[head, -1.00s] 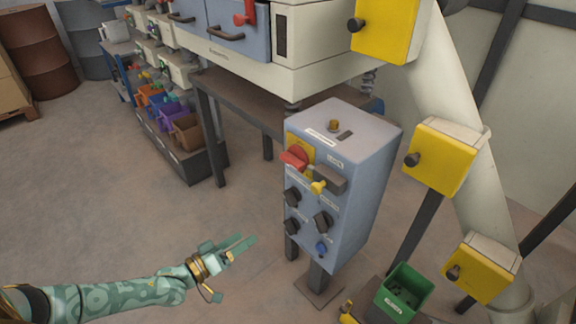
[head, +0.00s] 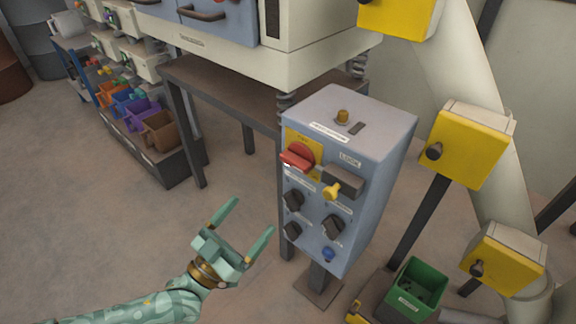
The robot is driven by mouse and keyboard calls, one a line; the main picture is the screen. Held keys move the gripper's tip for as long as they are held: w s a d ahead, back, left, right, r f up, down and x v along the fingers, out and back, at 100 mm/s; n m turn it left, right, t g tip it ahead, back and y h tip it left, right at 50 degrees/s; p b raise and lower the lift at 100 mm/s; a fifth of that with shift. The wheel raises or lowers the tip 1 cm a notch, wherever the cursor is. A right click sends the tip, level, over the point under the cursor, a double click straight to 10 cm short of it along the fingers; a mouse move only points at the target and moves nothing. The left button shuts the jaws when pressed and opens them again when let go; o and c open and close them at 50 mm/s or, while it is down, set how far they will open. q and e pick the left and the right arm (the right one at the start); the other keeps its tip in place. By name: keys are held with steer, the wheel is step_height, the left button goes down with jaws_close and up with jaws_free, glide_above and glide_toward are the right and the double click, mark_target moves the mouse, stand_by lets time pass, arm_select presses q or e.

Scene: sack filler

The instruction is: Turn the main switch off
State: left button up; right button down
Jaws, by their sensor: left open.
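The main switch (head: 298,157) is a red rotary handle on a yellow plate, at the upper left of the front of a blue-grey control box (head: 345,140) on a post. A yellow key-like knob (head: 332,191) and a dark block (head: 343,180) sit to its lower right. Black knobs and a blue button (head: 327,254) are below. My left gripper (head: 248,222) is open and empty, its two fingers pointing up and right. It is to the lower left of the switch and apart from the box. My right gripper is not in view.
A green bin (head: 416,287) stands on the floor right of the post. Yellow boxes with black knobs (head: 467,146) line a pale pipe at right. A bench (head: 222,95) stands behind the box. Coloured bins (head: 141,117) are at left. Floor around my left gripper is clear.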

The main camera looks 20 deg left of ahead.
mark_target(291, 166)
arm_select(q)
steer(key=shift+b+x, duration=1.4)
steer(key=shift+x, duration=5.85)
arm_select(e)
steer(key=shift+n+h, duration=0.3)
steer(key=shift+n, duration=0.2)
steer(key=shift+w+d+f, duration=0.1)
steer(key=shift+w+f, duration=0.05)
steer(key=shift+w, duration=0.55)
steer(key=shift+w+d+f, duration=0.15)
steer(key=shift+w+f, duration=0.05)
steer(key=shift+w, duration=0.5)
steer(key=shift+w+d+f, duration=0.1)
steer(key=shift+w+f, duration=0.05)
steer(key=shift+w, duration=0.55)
arm_select(q)
steer(key=shift+f, duration=0.1)
steer(key=c, duration=1)
